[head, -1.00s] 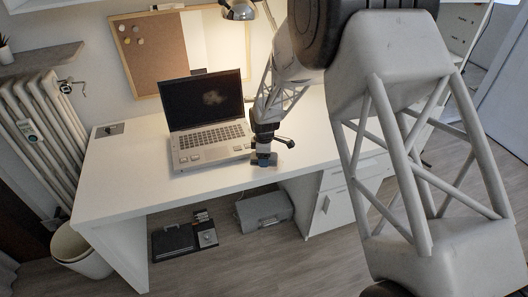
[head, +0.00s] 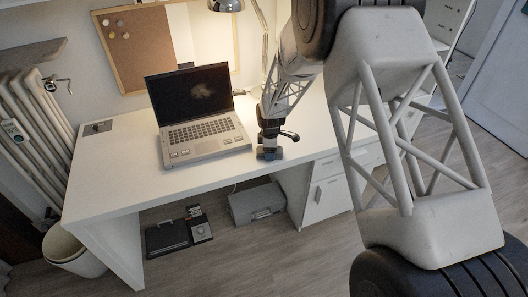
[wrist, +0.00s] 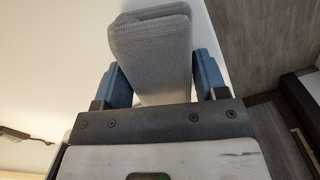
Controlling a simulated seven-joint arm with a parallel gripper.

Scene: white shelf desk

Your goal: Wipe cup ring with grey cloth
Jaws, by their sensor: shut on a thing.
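My gripper (wrist: 162,78) is shut on the grey cloth (wrist: 150,42), a folded, ribbed bundle between its blue fingers in the wrist view. In the head view my gripper (head: 270,153) points down at the white desk (head: 110,180), right of the laptop and close to the front edge. The cloth's lower end is at or just above the desk top; I cannot tell whether it touches. I see no cup ring in either view; the cloth and gripper may hide it.
The open laptop (head: 205,135) stands just left of my gripper. A lamp (head: 228,5) and a cork board (head: 135,45) are behind. The desk's front edge is near, with floor (wrist: 250,40) beyond it. The desk's left part is mostly clear.

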